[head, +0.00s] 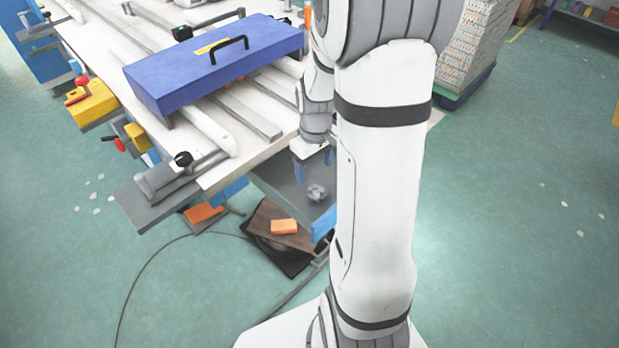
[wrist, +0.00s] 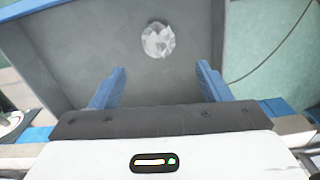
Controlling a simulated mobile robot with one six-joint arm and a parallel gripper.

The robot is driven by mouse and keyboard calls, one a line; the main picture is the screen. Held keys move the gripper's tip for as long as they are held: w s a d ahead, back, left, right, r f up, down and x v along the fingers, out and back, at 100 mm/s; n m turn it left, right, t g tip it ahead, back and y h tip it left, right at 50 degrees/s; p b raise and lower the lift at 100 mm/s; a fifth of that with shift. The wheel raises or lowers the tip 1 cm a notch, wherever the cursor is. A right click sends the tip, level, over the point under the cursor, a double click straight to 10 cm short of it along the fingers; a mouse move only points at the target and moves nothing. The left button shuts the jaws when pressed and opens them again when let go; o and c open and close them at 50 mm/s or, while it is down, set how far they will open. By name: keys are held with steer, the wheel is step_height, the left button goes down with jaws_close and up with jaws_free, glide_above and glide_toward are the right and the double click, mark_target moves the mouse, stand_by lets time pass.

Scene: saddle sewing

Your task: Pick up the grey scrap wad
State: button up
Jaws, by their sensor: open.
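The grey scrap wad (head: 317,193) is a small crumpled ball lying on the grey floor of an open blue-sided drawer (head: 322,222). In the wrist view the wad (wrist: 158,40) lies ahead of my fingertips, roughly centred between them and apart from both. My gripper (head: 313,168) has blue fingers pointing down over the drawer, behind and left of the wad in the head view. In the wrist view my gripper (wrist: 162,72) is open with nothing between the fingers. Part of the drawer is hidden behind my arm in the head view.
A blue case (head: 215,62) with a black handle lies on the workbench (head: 215,180) above the drawer. An orange block (head: 284,226) sits on a brown board below. A stack of patterned boxes (head: 480,40) stands at the back right.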

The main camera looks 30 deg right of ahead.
mark_target(316, 187)
steer(key=f, duration=0.8)
steer(key=shift+s+d+f, duration=0.2)
steer(key=shift+s+f, duration=0.05)
steer(key=shift+f, duration=0.15)
steer(key=shift+c, duration=0.4)
steer(key=c, duration=1)
